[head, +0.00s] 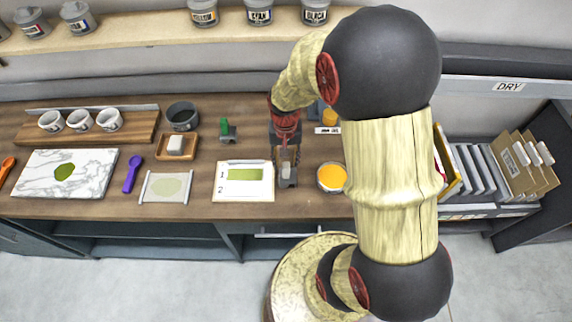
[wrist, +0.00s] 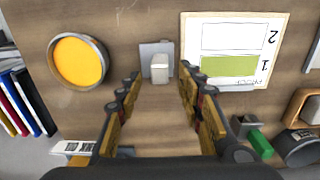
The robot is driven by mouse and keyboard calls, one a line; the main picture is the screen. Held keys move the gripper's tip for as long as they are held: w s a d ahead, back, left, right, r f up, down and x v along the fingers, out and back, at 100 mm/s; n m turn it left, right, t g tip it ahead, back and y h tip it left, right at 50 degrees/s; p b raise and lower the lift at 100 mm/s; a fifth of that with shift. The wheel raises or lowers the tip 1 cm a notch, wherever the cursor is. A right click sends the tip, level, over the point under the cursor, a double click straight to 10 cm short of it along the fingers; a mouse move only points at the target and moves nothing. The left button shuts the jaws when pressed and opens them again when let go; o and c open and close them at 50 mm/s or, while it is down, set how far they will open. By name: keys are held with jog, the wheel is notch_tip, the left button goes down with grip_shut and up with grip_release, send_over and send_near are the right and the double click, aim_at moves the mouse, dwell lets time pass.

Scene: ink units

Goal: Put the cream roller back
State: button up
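A small cream-coloured upright piece, apparently the cream roller's handle (wrist: 160,69), stands against a grey metal part (wrist: 147,49) on the wooden bench in the wrist view. In the head view the grey part (head: 287,183) shows just below my gripper (head: 287,158), between the proof card and the orange ink dish. My gripper (wrist: 160,77) is open in the wrist view. The cream piece lies between and just beyond its fingertips, with a gap on both sides. Whether the roller rests in a holder or on the bare bench I cannot tell.
A proof card (head: 243,194) with a green stripe lies left of my gripper, and a dish of orange ink (head: 331,178) right. A green-handled tool (head: 225,128) stands farther back, near a white label (head: 328,130). Binders (head: 480,170) stand at the far right.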

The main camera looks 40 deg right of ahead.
jog(key=s+a+r+n+t, duration=0.1)
jog(key=s+a+r+n, duration=0.15)
jog(key=r, duration=0.75)
jog(key=s+a+r+n+t, duration=0.15)
jog(key=a+r, duration=0.25)
jog(key=r, duration=0.6)
jog(key=s+a+r+n+t, duration=0.2)
jog(key=s+a+r+t, duration=0.1)
jog(key=s+a+r, duration=0.2)
jog(key=s+r, duration=0.2)
jog(key=s, duration=0.1)
jog(key=shift+s+a+r+n, duration=0.15)
jog(key=shift+a+r+n, duration=0.15)
jog(key=shift+n, duration=0.1)
jog(key=shift+f, duration=0.1)
notch_tip(320, 180, down, 11)
jog(key=b, duration=1.1)
jog(key=shift+f, duration=0.15)
